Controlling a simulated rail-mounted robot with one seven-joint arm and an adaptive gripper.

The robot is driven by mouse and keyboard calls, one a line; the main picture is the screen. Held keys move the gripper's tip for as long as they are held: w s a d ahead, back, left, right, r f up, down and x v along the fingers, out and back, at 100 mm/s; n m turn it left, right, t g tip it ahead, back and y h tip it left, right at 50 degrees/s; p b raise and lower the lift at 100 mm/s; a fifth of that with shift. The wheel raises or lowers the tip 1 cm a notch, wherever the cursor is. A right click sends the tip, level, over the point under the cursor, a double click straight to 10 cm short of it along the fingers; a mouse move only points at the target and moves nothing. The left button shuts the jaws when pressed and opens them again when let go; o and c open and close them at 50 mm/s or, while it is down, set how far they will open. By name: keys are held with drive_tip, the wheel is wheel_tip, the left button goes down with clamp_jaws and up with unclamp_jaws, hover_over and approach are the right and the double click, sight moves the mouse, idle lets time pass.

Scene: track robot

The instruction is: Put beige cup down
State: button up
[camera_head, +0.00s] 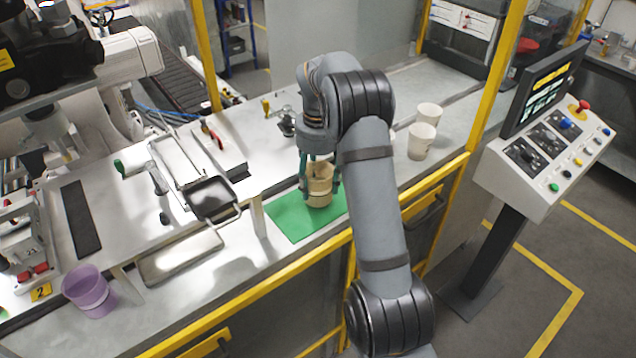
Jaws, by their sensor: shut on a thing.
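The beige cup (319,190) is between the fingers of my gripper (320,175). My gripper points down and is shut on the cup. The cup is upright over the green mat (287,225). I cannot tell whether its base touches the mat. My gripper and wrist hide part of the cup's upper side, and my arm hides the mat's right part.
Two white cups (421,141) stand on the counter right of my arm. A purple cup (90,291) stands at the front left. A black pan-like tray (211,197) lies left of the mat. A yellow rail (290,269) runs along the counter's front. A control panel (545,145) stands at the right.

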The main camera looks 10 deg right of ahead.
drive_tip(key=shift+f, duration=0.6)
drive_tip(key=shift+f, duration=0.1)
drive_tip(key=shift+f, duration=0.15)
drive_tip(key=o, duration=1.2)
drive_tip(key=shift+c, duration=0.2)
wheel_tip(320, 180, up, 12)
drive_tip(key=p, duration=0.1)
drive_tip(key=shift+r, duration=0.25)
